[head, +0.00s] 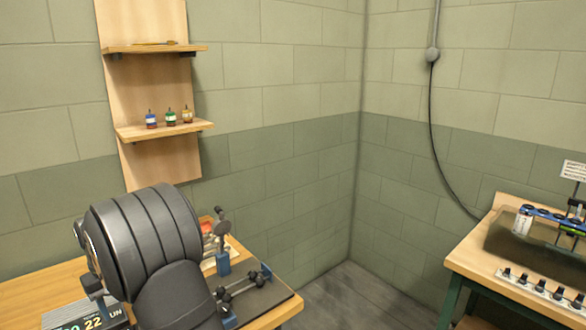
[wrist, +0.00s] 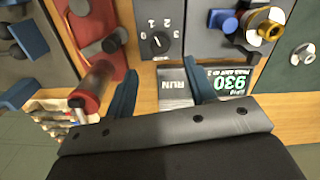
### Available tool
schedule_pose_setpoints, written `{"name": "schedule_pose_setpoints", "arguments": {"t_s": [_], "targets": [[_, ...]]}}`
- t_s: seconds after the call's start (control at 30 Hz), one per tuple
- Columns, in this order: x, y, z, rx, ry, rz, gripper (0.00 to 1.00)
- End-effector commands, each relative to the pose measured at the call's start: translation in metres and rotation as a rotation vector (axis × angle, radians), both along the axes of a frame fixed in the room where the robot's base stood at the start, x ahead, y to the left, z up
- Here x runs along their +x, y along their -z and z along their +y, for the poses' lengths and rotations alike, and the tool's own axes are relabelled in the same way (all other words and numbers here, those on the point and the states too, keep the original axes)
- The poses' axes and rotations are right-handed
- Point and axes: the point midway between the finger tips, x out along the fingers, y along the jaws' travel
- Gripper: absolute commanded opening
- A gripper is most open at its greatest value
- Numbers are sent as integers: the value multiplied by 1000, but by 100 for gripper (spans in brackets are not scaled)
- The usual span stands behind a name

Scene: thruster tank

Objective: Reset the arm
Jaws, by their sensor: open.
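In the head view my dark grey arm covers much of the left bench (head: 35,290); I cannot make out the fingers there. Part of a display (head: 88,319) shows below the arm.
A red fixture (wrist: 93,80) stands left of the fingers, and a brass fitting (wrist: 268,29) is at upper right. Shelves hold a blue-labelled bottle (head: 151,120) and two others. A tank (head: 505,240) and switch strip (head: 540,289) sit on the right bench. Floor (head: 350,290) between benches looks clear.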

Motion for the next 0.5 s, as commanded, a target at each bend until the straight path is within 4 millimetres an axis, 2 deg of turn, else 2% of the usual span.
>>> {"name": "schedule_pose_setpoints", "arguments": {"t_s": [0.03, 0.4, 0.5], "targets": [[-1, 12, -1, -4, 0, 3, 50], [-1, 86, -1, -5, 0, 3, 50], [0, 83, 0, 0, -80, 0, 50]]}}
